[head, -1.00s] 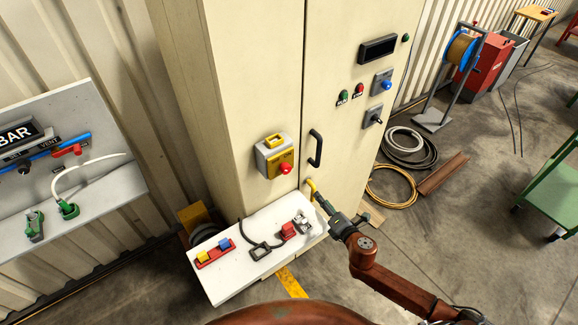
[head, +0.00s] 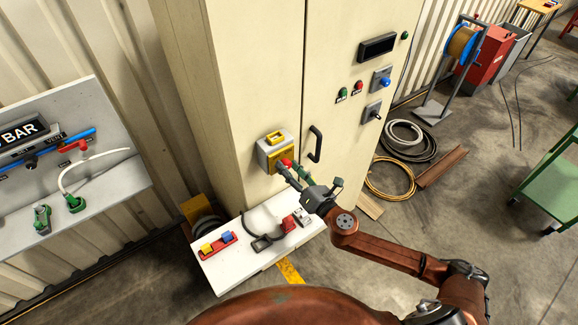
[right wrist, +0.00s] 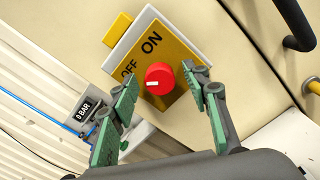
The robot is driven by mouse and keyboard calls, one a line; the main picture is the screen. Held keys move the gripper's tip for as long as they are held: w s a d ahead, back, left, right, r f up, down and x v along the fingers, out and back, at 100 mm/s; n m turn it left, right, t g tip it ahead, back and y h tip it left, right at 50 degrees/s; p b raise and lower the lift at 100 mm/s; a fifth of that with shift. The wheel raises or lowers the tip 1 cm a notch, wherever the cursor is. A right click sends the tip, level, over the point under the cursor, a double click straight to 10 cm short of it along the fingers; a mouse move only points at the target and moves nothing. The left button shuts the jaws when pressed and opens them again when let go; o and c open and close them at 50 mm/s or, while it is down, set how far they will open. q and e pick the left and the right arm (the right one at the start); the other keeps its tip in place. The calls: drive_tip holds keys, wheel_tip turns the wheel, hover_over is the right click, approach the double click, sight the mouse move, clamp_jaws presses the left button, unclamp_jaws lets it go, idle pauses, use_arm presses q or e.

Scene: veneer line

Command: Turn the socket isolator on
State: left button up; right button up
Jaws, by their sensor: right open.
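The socket isolator (head: 263,152) is a grey box with a yellow plate on the front of the beige cabinet. Its red rotary knob (right wrist: 159,79) shows in the right wrist view, with OFF and ON printed on the plate beside it. The knob's white mark points left, on the OFF side. My right gripper (head: 286,167) is open in front of the knob. In the right wrist view its green-padded fingers stand on either side of the knob, apart from it as far as I can tell. My left gripper is not in view.
A dark door handle (head: 315,144) sticks out right of the isolator. A white shelf (head: 228,277) below holds a red tray (head: 219,244) and small parts. A grey panel with a blue pipe (head: 62,142) stands at left. Coiled hoses (head: 408,142) lie on the floor at right.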

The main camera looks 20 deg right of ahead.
drive_tip(key=shift+w, duration=0.2)
drive_tip(key=shift+c, duration=0.2)
drive_tip(key=c, duration=1.1)
